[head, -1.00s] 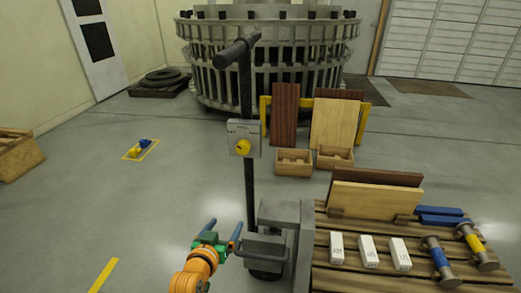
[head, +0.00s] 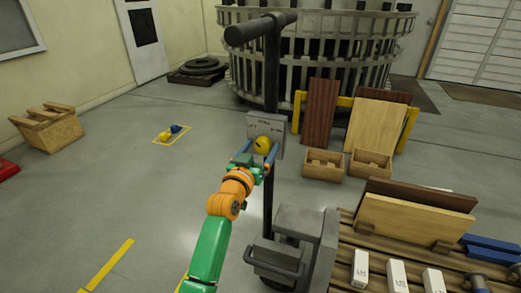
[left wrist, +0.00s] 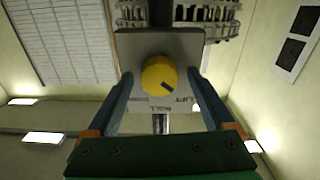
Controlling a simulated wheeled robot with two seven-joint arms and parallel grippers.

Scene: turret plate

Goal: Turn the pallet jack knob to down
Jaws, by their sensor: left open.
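The yellow knob (head: 263,145) sits on a grey plate (head: 266,122) fixed to the pallet jack's dark upright post (head: 272,75). In the left wrist view the round knob (left wrist: 159,76) shows a dark pointer mark toward its lower right, near the upside-down word LIFT on the plate (left wrist: 190,45). My left gripper (head: 257,155) is open, its two blue fingers on either side of the knob. In the left wrist view the fingers (left wrist: 160,88) stand apart from the knob, with gaps on both sides. My right gripper is not in view.
The jack's T-handle (head: 262,27) is above the plate. A wooden pallet (head: 345,235) at lower right carries boards, white boxes and metal parts. Two wooden crates (head: 322,166) stand behind. The floor at left is mostly clear.

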